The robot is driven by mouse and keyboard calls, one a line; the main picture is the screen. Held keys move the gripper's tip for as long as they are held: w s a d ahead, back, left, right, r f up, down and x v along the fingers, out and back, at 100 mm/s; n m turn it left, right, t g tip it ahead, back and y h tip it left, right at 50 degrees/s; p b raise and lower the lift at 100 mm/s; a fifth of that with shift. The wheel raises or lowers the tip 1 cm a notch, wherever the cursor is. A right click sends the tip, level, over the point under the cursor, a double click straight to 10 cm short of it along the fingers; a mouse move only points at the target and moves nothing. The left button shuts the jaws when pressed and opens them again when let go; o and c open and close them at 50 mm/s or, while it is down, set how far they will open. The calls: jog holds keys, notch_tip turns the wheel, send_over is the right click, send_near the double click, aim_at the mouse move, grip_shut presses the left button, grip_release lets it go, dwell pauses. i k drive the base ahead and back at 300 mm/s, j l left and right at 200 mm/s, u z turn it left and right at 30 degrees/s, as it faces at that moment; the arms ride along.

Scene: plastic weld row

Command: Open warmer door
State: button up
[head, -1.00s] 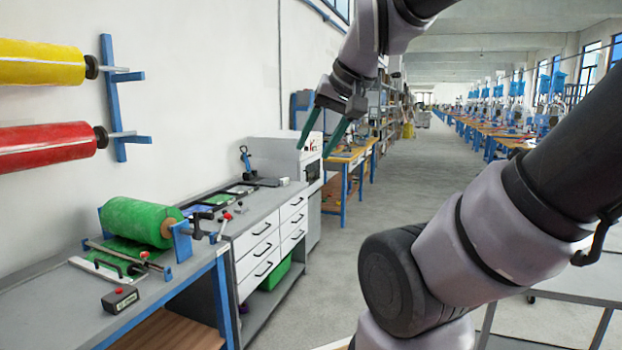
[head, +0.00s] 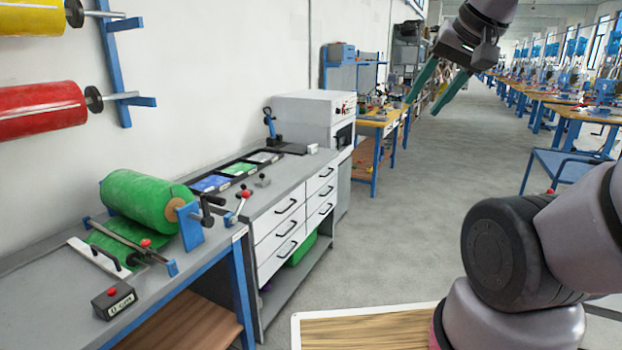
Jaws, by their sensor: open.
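The likely warmer is a white box-shaped unit (head: 308,112) at the far end of the grey bench, against the wall. Its front faces right and has a dark window and small red controls. I cannot tell from here whether its door is open or shut. My gripper (head: 424,98) is at the upper right, its two green fingers spread apart and pointing down and left. It is empty and shows in the air to the right of the white unit, not touching it.
A grey bench (head: 225,215) with white drawers (head: 283,232) runs along the left wall. A green film roll (head: 140,200) lies nearer on it. A yellow-topped workbench (head: 375,122) stands beyond the unit. The grey aisle floor (head: 400,230) is clear.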

aim_at(332, 140)
jog(key=i+z, duration=0.4)
jog(key=i, duration=1.5)
jog(key=i+l+u, duration=0.2)
jog(key=i, duration=0.3)
jog(key=i+u, duration=0.15)
jog(key=i, duration=0.4)
jog(key=i+l+u, duration=0.2)
jog(key=i, duration=0.3)
